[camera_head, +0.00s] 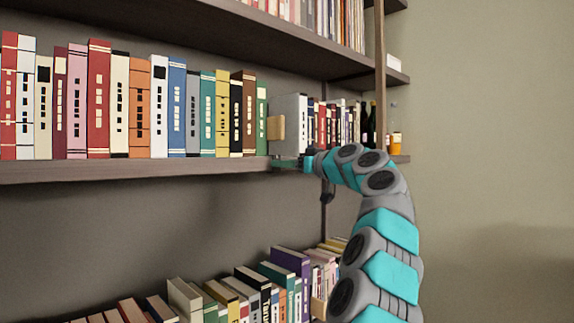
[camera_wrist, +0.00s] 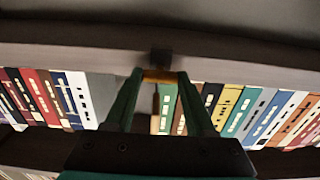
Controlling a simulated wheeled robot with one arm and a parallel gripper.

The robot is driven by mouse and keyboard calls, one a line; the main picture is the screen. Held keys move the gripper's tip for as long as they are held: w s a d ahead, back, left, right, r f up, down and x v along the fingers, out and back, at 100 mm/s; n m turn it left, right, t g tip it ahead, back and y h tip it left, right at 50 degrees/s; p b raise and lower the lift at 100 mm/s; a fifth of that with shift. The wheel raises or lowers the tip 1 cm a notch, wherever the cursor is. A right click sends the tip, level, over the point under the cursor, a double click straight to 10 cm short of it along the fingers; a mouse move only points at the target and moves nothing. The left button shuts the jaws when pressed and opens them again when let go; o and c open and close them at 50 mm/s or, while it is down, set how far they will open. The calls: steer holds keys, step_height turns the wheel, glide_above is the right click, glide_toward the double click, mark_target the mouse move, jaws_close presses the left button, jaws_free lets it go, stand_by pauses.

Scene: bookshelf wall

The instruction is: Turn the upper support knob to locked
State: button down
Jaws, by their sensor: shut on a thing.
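My gripper (camera_head: 284,163) reaches to the front edge of the middle shelf (camera_head: 130,170), at the gap between the green book and the grey book. In the wrist view, its two green fingers (camera_wrist: 158,78) close on a small orange-yellow knob (camera_wrist: 158,74). A dark block (camera_wrist: 160,57) sits beside the knob on the shelf edge. The gripper hides the knob in the head view. A tan upright block (camera_head: 276,127) stands in the gap just above the gripper. I cannot tell whether the knob is at its locked position.
Books (camera_head: 99,95) fill the middle shelf left of the gap, and more stand to the right. A vertical post (camera_head: 380,70) rises near the shelf's right end. The wall at far right is clear.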

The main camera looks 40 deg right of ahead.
steer(key=shift+r+m+p, duration=0.1)
steer(key=shift+m+p, duration=0.2)
steer(key=shift+d+m+p, duration=0.1)
steer(key=shift+m+p, duration=3.65)
steer(key=shift+m, duration=1.25)
steer(key=shift+c, duration=1.2)
jaws_free()
steer(key=s+b, duration=0.1)
steer(key=s, duration=0.6)
steer(key=shift+s+d, duration=0.3)
steer(key=shift+s, duration=0.1)
